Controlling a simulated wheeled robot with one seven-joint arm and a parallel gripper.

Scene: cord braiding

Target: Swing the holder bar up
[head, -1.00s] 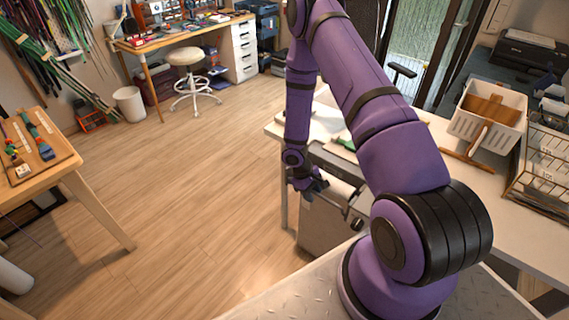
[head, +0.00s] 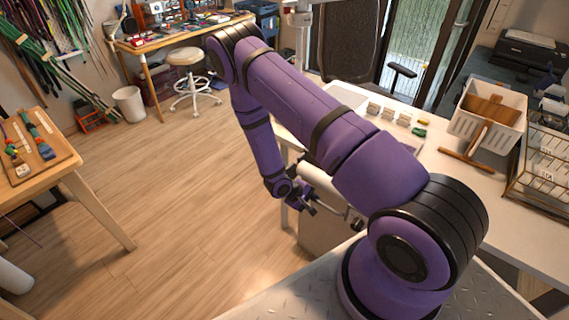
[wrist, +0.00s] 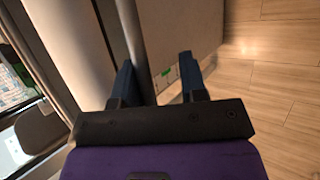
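The holder bar, a grey round bar (wrist: 132,40), runs up through the wrist view between the fingers of my gripper (wrist: 157,62). It lies close to the left finger, with a clear gap to the right one. The fingers are apart, so my gripper is open around the bar. In the head view my gripper (head: 304,206) is low beside the grey cabinet (head: 318,233) at the table's near left. A thin grey bar (head: 335,203) runs from it toward a dark joint. My arm hides much of the cabinet top, and finger contact with the bar cannot be told.
The white table (head: 460,195) holds small blocks, a wooden stand (head: 475,160), a white basket (head: 488,115) and a wire basket (head: 545,165). A wooden side table (head: 60,165) stands at the left. The wooden floor (head: 170,215) between is clear.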

